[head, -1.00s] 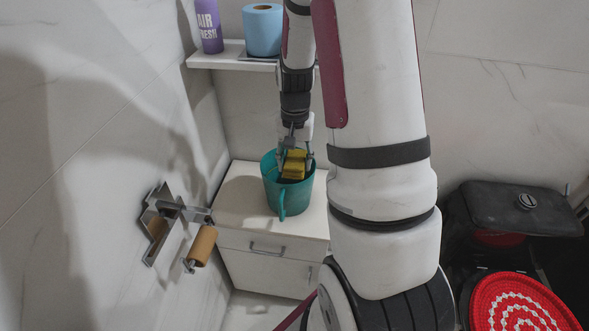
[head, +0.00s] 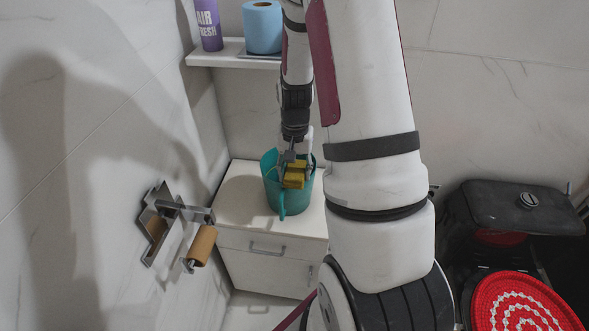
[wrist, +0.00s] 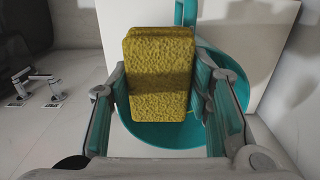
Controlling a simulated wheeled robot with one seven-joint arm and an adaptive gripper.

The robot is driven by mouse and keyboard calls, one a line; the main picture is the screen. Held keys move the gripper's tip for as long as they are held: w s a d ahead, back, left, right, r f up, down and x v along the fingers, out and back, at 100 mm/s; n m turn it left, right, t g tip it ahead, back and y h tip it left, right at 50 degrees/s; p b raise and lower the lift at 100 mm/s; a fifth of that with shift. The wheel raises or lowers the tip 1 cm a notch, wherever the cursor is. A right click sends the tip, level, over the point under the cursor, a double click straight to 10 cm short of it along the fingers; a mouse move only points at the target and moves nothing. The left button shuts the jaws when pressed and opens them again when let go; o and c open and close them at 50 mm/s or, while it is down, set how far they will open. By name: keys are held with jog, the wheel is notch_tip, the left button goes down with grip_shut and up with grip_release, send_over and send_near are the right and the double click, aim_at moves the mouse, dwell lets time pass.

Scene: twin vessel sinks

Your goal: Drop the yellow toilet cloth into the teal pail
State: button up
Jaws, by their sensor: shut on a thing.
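The yellow toilet cloth (head: 296,177) is a thick folded block. My gripper (head: 297,168) is shut on it, with a finger on each side in the wrist view (wrist: 160,100). The cloth also shows large in the middle of the wrist view (wrist: 158,75). The teal pail (head: 272,190) stands on a white cabinet, its handle toward the head camera. In the head view the cloth and fingertips overlap the pail's mouth. In the wrist view the pail (wrist: 170,136) lies behind the cloth, which hides much of its inside. I cannot tell how deep the cloth sits.
The white cabinet (head: 240,215) has free top around the pail. A shelf (head: 225,55) above it holds a purple air freshener (head: 208,25) and a blue roll (head: 262,27). A paper holder with a brown tube (head: 202,245) juts from the left wall. A red-and-white round mat (head: 520,305) is at lower right.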

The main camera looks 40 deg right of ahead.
aim_at(295, 169)
jog(key=o, duration=1)
notch_tip(295, 169, up, 13)
jog(key=p, duration=0.1)
jog(key=s+a+r+n+t, duration=0.2)
jog(key=s+a+r+n, duration=0.35)
jog(key=a+r, duration=0.6)
jog(key=s+a+r+n, duration=0.1)
jog(key=s+a+n, duration=0.1)
jog(key=s+a, duration=0.2)
jog(key=s+a+r+n+t, duration=0.1)
jog(key=s+a, duration=0.4)
jog(key=s, duration=0.5)
jog(key=shift+s+a+r+n, duration=0.15)
jog(key=shift+a+r+n, duration=0.15)
jog(key=shift+r+n, duration=0.5)
